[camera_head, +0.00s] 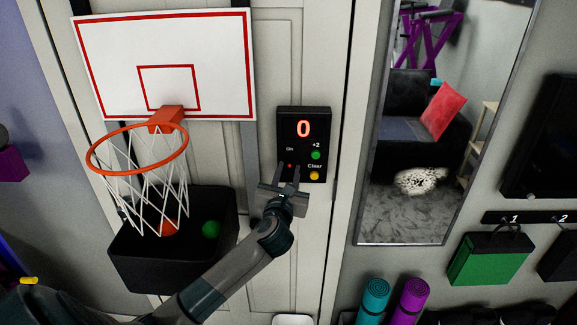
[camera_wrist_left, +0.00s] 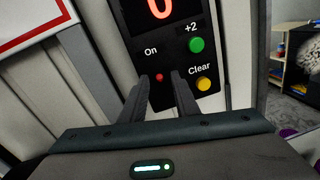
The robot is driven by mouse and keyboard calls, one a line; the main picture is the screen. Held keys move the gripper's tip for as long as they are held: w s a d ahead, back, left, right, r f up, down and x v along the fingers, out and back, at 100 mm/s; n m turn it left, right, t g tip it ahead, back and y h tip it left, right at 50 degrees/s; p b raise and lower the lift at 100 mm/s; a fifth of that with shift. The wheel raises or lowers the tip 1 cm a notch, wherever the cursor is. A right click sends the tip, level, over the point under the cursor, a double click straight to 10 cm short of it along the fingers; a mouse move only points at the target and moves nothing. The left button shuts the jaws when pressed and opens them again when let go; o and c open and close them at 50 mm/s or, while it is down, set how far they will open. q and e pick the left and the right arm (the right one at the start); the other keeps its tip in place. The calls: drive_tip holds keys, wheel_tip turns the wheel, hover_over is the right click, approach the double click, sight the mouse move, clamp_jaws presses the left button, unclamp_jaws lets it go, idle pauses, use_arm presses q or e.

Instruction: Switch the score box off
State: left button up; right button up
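The score box (camera_head: 303,130) is a black panel mounted on the pale door, with a lit red "0". It has a green "+2" button (camera_head: 316,155), a yellow "Clear" button (camera_head: 314,176) and a small red spot (camera_wrist_left: 159,77) under the word "On". My left gripper (camera_head: 288,174) is in front of the box's lower left part. In the left wrist view its two fingers (camera_wrist_left: 160,87) stand apart with nothing between them, on either side of the red spot. I cannot tell whether they touch the panel. My right gripper is out of view.
A basketball hoop (camera_head: 137,149) with its backboard (camera_head: 165,60) is left of the box, above a black bin (camera_head: 170,262) holding balls. A mirror (camera_head: 445,120) is to the right. Rolled mats (camera_head: 373,296) and a green case (camera_head: 489,258) are at lower right.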

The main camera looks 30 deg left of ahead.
use_arm(q)
drive_tip(key=shift+w+a, duration=0.3)
drive_tip(key=shift+w, duration=0.2)
drive_tip(key=shift+c, duration=0.7)
clamp_jaws()
